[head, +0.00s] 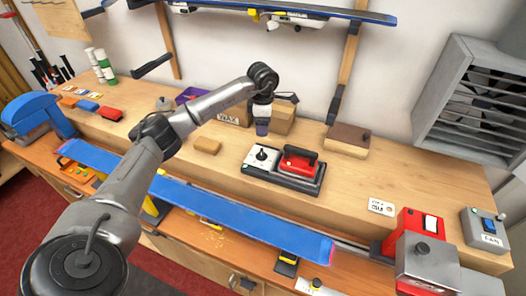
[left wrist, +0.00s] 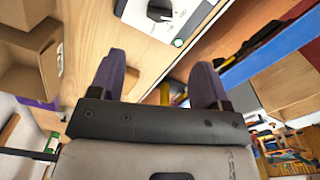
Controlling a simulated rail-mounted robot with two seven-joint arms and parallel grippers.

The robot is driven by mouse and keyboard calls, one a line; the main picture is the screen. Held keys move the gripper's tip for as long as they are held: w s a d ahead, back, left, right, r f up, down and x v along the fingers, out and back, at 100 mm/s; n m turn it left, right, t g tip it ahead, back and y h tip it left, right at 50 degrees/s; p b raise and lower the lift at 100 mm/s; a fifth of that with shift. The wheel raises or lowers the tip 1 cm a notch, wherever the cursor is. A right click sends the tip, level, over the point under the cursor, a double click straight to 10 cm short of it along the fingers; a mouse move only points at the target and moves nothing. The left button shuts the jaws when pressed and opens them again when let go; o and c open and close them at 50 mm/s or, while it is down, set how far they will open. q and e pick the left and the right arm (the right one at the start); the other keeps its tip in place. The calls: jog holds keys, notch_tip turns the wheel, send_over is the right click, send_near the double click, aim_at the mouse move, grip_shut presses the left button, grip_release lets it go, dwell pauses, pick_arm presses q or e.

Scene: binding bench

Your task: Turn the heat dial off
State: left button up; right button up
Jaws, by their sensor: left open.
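The heat dial (head: 262,154) is a black knob on a white panel, left of the red iron (head: 299,162) on a dark base. In the left wrist view the dial (left wrist: 160,10) is at the top edge, partly cut off, on the white panel (left wrist: 185,15) with a small green spot. Its pointer setting is too small to read. My left gripper (head: 262,128) points down just behind the dial, apart from it. In the left wrist view its two purple fingers (left wrist: 160,82) are spread with nothing between them. My right gripper is not in view.
A blue ski (head: 200,195) lies along the bench front. A tan block (head: 207,146) sits left of the panel, and cardboard boxes (head: 280,117) stand behind the gripper.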

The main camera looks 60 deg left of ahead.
aim_at(262, 151)
pick_arm(q)
notch_tip(262, 151, down, 13)
jog(key=shift+f+p, duration=0.1)
jog(key=shift+p, duration=0.2)
jog(key=shift+c, duration=0.4)
jog(key=c, duration=0.8)
jog(key=shift+c, duration=0.2)
jog(key=n+p, duration=0.1)
jog(key=n, duration=0.4)
jog(key=shift+a+n, duration=0.1)
jog(key=shift+n, duration=0.3)
jog(key=n+p, duration=0.2)
jog(key=n, duration=0.3)
jog(key=shift+a+n, duration=0.1)
jog(key=shift+n, duration=0.6)
